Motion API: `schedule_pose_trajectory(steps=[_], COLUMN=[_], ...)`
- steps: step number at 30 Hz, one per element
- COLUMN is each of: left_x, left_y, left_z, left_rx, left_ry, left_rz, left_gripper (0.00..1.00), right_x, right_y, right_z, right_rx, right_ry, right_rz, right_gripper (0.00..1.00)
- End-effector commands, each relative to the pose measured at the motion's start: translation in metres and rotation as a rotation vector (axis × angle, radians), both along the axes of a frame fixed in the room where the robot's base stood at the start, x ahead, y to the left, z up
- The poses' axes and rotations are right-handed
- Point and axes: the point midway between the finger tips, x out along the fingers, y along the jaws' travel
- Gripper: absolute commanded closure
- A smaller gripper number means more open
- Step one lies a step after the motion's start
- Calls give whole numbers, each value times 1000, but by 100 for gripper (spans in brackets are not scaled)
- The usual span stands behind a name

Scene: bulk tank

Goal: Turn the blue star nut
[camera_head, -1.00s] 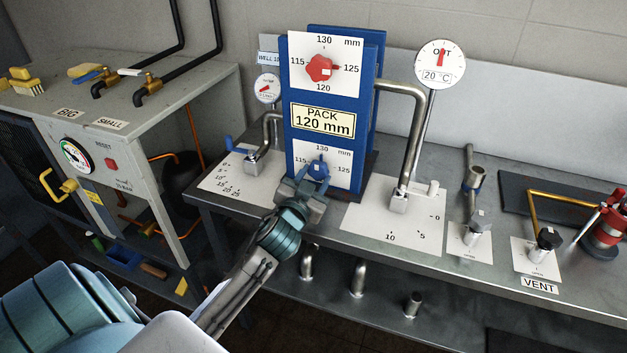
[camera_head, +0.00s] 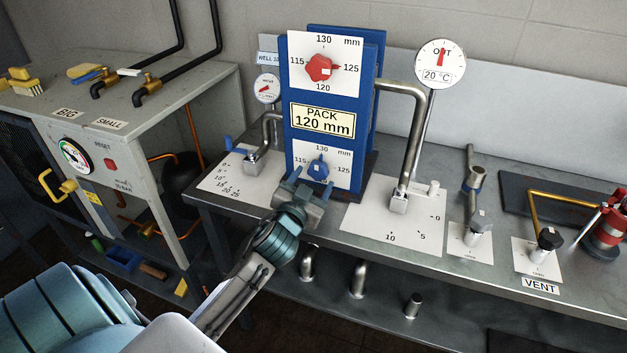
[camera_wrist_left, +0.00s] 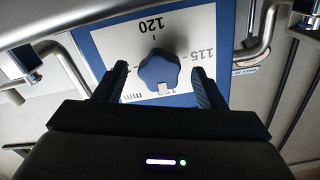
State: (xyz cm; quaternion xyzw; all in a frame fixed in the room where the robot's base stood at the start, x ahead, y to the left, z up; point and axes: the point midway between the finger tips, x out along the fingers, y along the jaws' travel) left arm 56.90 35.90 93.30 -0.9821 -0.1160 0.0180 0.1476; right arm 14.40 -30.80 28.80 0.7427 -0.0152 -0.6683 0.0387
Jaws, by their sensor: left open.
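The blue star nut (camera_head: 318,169) sits on the lower white dial plate (camera_head: 338,160) of the blue pack stand. The plate is marked 115, 125 and 130 in the head view. My left gripper (camera_head: 303,187) is open, just in front of and slightly below the nut. In the left wrist view the nut (camera_wrist_left: 159,70) lies between and beyond the two fingers (camera_wrist_left: 160,88), with a gap on each side, and 120 shows on the plate. The fingers do not touch the nut. My right gripper is not in view.
A red star nut (camera_head: 320,68) sits on the upper dial. Bent steel pipes flank the stand, the right one (camera_head: 402,90) beside a round gauge (camera_head: 440,64). A grey cabinet (camera_head: 190,100) stands left. The steel bench (camera_head: 400,248) carries valves to the right.

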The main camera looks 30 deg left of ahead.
Motion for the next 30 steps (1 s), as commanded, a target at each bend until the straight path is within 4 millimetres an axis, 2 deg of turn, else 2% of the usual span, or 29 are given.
schedule_pose_trajectory(steps=[1,3,9,15,30], left_x=[-9,-23,-63,-87,-93], left_y=[-2,-6,-15,-21,-22], left_z=[-3,-4,-4,-2,-1], left_rx=[0,-1,-1,-1,0], left_ry=[2,2,3,3,2], left_rz=[-2,-1,0,0,1], left_gripper=[36,36,36,36,36], right_x=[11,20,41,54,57], right_y=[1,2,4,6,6], right_z=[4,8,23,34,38], right_rx=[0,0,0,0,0], right_ry=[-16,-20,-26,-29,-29], right_rz=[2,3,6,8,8], right_gripper=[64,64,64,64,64])
